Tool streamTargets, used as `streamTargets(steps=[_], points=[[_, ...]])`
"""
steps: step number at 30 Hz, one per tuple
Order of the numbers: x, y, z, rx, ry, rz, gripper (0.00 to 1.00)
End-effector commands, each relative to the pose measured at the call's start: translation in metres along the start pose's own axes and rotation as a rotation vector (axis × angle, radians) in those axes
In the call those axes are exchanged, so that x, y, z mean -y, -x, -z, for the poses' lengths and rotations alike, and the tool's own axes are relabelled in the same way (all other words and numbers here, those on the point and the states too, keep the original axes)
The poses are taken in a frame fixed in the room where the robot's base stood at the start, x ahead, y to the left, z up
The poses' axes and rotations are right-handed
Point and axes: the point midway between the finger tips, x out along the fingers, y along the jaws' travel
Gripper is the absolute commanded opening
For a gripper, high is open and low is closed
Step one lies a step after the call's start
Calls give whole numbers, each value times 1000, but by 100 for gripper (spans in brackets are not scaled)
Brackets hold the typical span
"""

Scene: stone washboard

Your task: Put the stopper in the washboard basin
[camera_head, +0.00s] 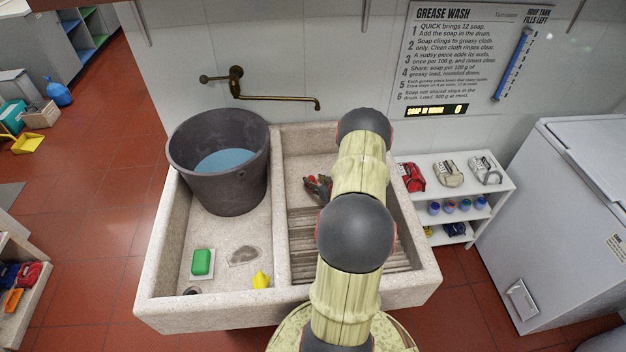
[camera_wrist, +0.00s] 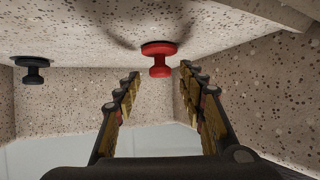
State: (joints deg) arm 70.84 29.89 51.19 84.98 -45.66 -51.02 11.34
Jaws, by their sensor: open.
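In the wrist view a red stopper (camera_wrist: 158,57) with a knob stands on the speckled stone, which fills the top of that view. I cannot tell if it sits in a hole. A black stopper (camera_wrist: 33,70) of similar shape is to its left. My gripper (camera_wrist: 160,76) is open, its fingertips on either side of the line to the red knob, not visibly touching it. In the head view my gripper (camera_head: 318,187) is low in the right compartment of the stone washboard basin (camera_head: 280,290), beyond the ribbed slope (camera_head: 302,240). My arm hides part of this compartment.
A brass tap (camera_head: 275,99) reaches over the basin. A white shelf (camera_head: 440,205) and a chest freezer (camera_head: 560,215) stand right. The basin's walls surround my gripper.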

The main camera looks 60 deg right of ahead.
Motion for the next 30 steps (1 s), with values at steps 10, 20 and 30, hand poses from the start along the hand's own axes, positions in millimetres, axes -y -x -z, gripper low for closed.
streamTargets(steps=[10, 20, 30], points=[[-1, 73, 3, -1, -1, -2, 41], [0, 99, 1, 0, 1, 0, 41], [17, 90, 51, 46, 78, -10, 41]])
